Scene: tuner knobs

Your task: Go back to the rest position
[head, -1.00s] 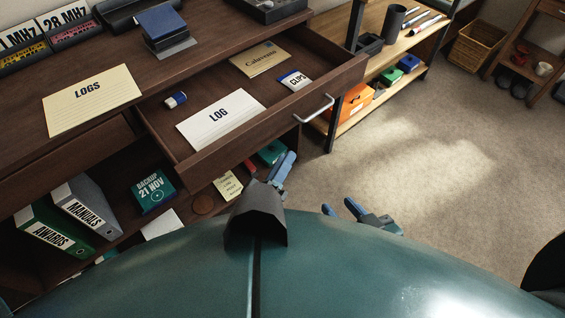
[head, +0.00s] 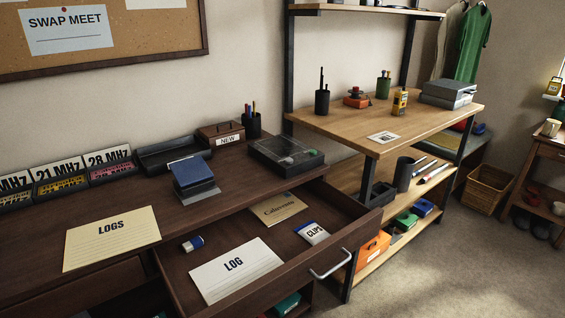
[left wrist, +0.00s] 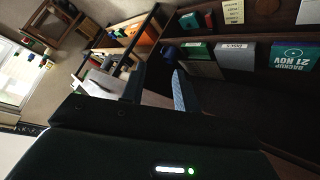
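Neither gripper is in the head view now, and my right gripper shows in no current view. In the head view the desk drawer (head: 352,237) is pulled open. It holds a LOG card (head: 236,268), a CLIPS packet (head: 312,232), a tan card or booklet (head: 277,208) and a small blue-and-white block (head: 193,243).
The drawer handle (head: 330,265) sticks out over the floor. A wooden shelf unit (head: 390,125) stands right of the desk (head: 40,285). Carpet (head: 440,270) is clear at the lower right. In the left wrist view, a teal BACKUP box (left wrist: 294,56) sits on a lower shelf.

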